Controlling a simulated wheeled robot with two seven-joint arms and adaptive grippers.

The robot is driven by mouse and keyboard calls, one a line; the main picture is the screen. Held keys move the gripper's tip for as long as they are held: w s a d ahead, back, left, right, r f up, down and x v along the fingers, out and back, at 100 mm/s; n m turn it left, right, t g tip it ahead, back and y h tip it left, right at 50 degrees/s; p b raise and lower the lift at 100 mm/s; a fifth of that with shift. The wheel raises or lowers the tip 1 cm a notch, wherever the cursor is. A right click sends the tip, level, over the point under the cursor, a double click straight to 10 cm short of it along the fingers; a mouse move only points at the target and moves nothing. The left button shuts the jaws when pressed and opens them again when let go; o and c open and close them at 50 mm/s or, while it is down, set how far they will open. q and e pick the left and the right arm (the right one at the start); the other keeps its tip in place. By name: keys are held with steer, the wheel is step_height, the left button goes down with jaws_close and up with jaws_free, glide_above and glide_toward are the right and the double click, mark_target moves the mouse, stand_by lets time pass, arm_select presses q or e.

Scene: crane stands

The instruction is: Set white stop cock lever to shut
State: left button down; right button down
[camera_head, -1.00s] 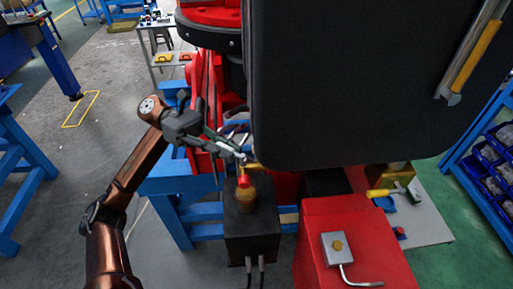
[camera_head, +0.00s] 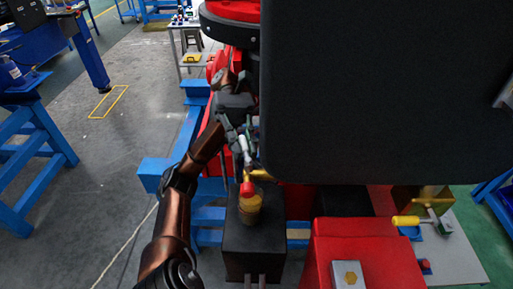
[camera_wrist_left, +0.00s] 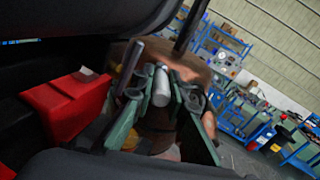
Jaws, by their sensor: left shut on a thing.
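The white stop cock lever (camera_head: 244,145) shows in the head view as a short pale bar, steeply tilted, just above the brass-coloured valve parts. In the wrist view its rounded white end (camera_wrist_left: 162,86) stands between the green-grey fingers. My left gripper (camera_head: 240,139) is shut on this lever, with its arm rising from the lower left; its fingers also show in the wrist view (camera_wrist_left: 160,100). The joint of lever and valve is partly hidden by the gripper and the black panel. My right gripper is not in view.
A large black panel (camera_head: 385,90) hangs close to the right of my left gripper. Below the gripper, a black block (camera_head: 254,245) carries a brass fitting with a red top (camera_head: 248,188). A red housing (camera_head: 375,250) stands at the lower right. Open floor (camera_head: 110,140) lies to the left.

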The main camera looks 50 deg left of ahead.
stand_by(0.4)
arm_select(q)
steer(key=c, duration=1.9)
jaws_free()
